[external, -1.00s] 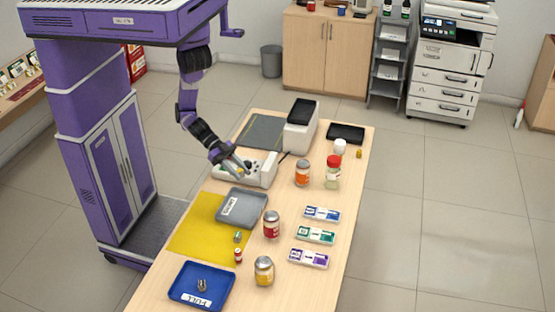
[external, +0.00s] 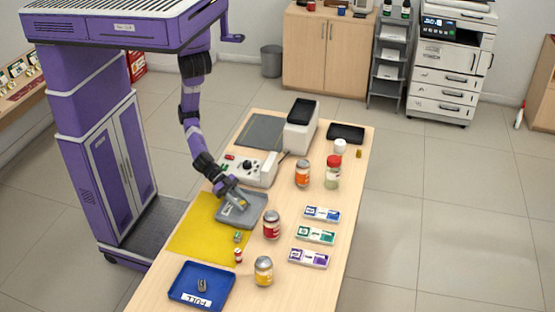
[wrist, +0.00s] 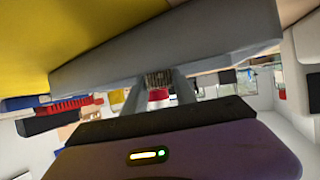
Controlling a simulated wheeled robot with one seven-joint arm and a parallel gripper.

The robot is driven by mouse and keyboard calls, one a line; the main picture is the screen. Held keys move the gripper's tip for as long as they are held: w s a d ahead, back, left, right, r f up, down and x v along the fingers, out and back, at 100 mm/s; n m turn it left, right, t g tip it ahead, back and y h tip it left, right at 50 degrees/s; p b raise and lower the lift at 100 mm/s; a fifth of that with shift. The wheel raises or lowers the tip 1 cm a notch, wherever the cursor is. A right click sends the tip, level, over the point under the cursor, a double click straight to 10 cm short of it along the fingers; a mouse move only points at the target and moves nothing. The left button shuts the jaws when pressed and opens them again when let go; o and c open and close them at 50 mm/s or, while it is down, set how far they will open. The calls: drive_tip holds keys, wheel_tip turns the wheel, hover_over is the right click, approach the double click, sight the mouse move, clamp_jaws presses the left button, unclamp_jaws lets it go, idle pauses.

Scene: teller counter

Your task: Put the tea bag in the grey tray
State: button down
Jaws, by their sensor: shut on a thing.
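The grey tray (external: 254,215) lies on the yellow mat, with a white label at its left. My gripper (external: 241,204) is over the tray, pointing down and close to it. In the wrist view its fingers (wrist: 158,88) are closed around a small brownish, ribbed thing, which I take to be the tea bag (wrist: 158,78). The tray (wrist: 215,50) fills the view just beyond the fingertips. Whether the tea bag touches the tray cannot be told.
The yellow mat (external: 190,240) holds a small greenish item (external: 237,237) and a small red-and-white jar (external: 238,256). A blue tray (external: 180,290) marked FULL stands in front. Jars, including a red-labelled one (external: 271,226), stand to the right. A keypad device (external: 262,172) is behind.

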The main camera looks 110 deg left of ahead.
drive_tip(key=shift+f, duration=0.3)
drive_tip(key=c, duration=1)
unclamp_jaws()
drive_tip(key=shift+o, duration=0.2)
drive_tip(key=b+v, duration=0.2)
drive_tip(key=v, duration=1)
drive_tip(key=shift+f, duration=0.1)
drive_tip(key=shift+n+y, duration=0.4)
drive_tip(key=shift+n, duration=0.1)
drive_tip(key=a, duration=0.6)
drive_tip(key=shift+s+a, duration=0.1)
drive_tip(key=shift+a, duration=0.25)
drive_tip(key=a+r+n+t+y, duration=0.1)
drive_tip(key=a+r+y, duration=0.1)
drive_tip(key=a+r, duration=0.2)
drive_tip(key=s+a+r+n+t+y, duration=0.1)
drive_tip(key=a+r, duration=0.3)
drive_tip(key=a, duration=0.5)
drive_tip(key=shift+r+n+t+y, duration=0.2)
drive_tip(key=shift+n+t+y, duration=0.4)
drive_tip(key=shift+n, duration=0.1)
